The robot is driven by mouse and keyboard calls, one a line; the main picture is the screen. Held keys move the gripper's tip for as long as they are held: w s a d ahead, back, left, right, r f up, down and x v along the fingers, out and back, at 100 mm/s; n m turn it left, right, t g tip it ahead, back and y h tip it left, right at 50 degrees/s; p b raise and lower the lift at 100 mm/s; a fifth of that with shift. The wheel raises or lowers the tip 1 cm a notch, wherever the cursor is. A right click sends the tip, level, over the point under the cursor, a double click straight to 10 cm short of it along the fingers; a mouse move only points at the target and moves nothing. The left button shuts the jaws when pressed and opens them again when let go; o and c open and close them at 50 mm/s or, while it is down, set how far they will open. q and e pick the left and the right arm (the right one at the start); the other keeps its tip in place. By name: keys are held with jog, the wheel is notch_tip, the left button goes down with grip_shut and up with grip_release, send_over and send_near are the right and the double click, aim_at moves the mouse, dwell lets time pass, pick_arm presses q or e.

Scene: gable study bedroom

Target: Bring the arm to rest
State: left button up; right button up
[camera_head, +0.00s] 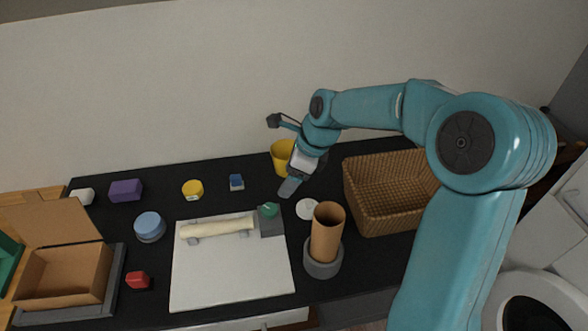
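My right arm reaches in from the right side of the head view and bends over the black table. Its gripper (289,187) hangs above the table, beside the yellow cup (282,155) and above the white disc (307,208). The grey finger end points down and to the left. Nothing is visible in it, but the finger gap cannot be made out from this angle. My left gripper is not in view.
A wicker basket (353,199) stands right of the gripper. A brown tube (327,232) stands upright in a grey ring holder (323,268). A white board (232,282) carries a cream roll (219,227). Small blocks and an open cardboard box (63,277) are at left.

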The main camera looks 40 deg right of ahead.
jog(key=shift+v, duration=1.2)
jog(key=shift+a, duration=0.1)
